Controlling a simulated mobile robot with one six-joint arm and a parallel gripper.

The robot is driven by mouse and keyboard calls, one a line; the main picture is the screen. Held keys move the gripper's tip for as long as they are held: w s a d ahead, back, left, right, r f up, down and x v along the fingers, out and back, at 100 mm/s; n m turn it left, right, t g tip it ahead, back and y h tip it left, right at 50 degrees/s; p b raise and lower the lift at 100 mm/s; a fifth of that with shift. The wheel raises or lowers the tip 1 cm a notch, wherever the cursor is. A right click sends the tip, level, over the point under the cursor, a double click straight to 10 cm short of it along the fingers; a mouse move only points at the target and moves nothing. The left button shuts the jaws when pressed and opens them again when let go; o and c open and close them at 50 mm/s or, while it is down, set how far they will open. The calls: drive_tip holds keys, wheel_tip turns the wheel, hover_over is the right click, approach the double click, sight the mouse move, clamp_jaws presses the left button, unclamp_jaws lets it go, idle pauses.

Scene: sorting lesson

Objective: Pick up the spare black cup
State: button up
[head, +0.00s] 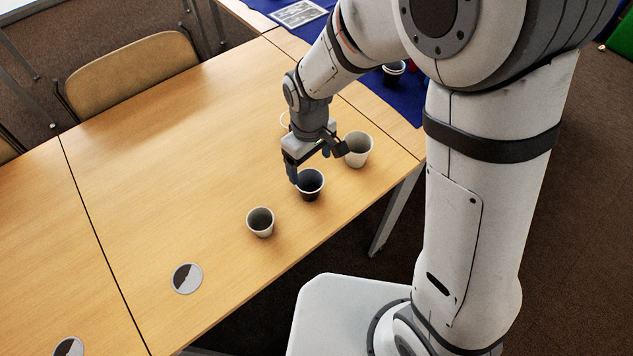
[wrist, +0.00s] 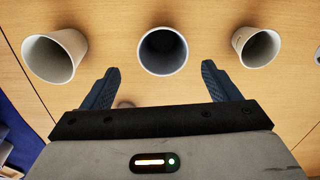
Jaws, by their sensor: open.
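A black cup (head: 309,186) with a pale rim stands upright on the wooden table, in a row between two white cups. It also shows in the wrist view (wrist: 163,52), top centre, its dark inside facing the camera. My gripper (head: 319,166) is open and empty, pointing down just behind the black cup. In the wrist view its two fingers (wrist: 160,72) are spread, with the cup ahead of and between their tips. Whether a finger touches the cup is unclear. Another dark cup (head: 394,72) stands on the blue cloth, partly hidden by my arm.
White cups (head: 357,150) (head: 260,223) stand close on either side of the black cup. A blue cloth (head: 408,103) covers the surface behind. The table's middle is clear.

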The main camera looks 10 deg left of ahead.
sight(309, 181)
drive_tip(key=f, duration=0.7)
drive_tip(key=shift+s+a+f, duration=0.15)
drive_tip(key=shift+s+f, duration=0.05)
drive_tip(key=shift+f, duration=0.05)
drive_tip(key=shift+c, duration=0.5)
drive_tip(key=c, duration=0.9)
